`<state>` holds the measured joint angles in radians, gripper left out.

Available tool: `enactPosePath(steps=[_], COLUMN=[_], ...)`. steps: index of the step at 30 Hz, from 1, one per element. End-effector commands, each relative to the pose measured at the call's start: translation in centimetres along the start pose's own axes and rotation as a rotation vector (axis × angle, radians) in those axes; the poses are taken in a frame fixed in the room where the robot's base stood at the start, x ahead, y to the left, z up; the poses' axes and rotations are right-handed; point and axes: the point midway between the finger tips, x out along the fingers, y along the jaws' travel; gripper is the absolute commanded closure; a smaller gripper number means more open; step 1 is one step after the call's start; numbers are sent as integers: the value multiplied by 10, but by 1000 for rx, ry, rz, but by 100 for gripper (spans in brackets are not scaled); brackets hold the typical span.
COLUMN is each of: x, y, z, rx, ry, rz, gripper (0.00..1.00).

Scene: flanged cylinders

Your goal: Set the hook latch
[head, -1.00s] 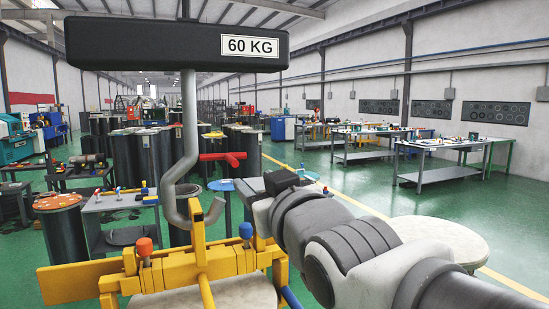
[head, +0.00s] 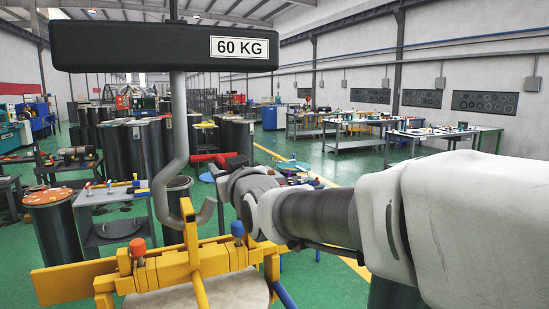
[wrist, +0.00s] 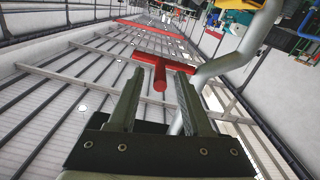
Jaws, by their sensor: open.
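A grey hook (head: 179,130) hangs under a black block (head: 165,45) marked 60 KG in the head view. Its curved lower end passes at the yellow lifting frame (head: 190,262). A red T-shaped handle (head: 216,159) stands beside the shank, at its right. In the wrist view my gripper (wrist: 160,76) is open, its two fingers pointing at the red handle (wrist: 158,67). The handle's stem shows between or just beyond the fingertips; I cannot tell whether they touch. The grey hook rod (wrist: 240,55) runs close to the right finger. In the head view my gripper's fingers are hard to make out.
Dark drums (head: 47,230) and a small table (head: 112,215) stand behind at the left. Workbenches (head: 410,140) stand at the back right, with open green floor around them.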

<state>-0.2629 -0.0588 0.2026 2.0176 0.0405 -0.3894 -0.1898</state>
Motion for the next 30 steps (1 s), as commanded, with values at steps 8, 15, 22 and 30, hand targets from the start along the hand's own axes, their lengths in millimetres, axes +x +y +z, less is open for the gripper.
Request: enactPosePath(steps=[8,15,22,30], x=[24,28,28,27], y=[0,0,0,0], z=[-1,0,0,0], rx=[-1,-1,-1,-1], ry=[0,1,0,0], rz=[-1,0,0,0], gripper=[50,50,68,100])
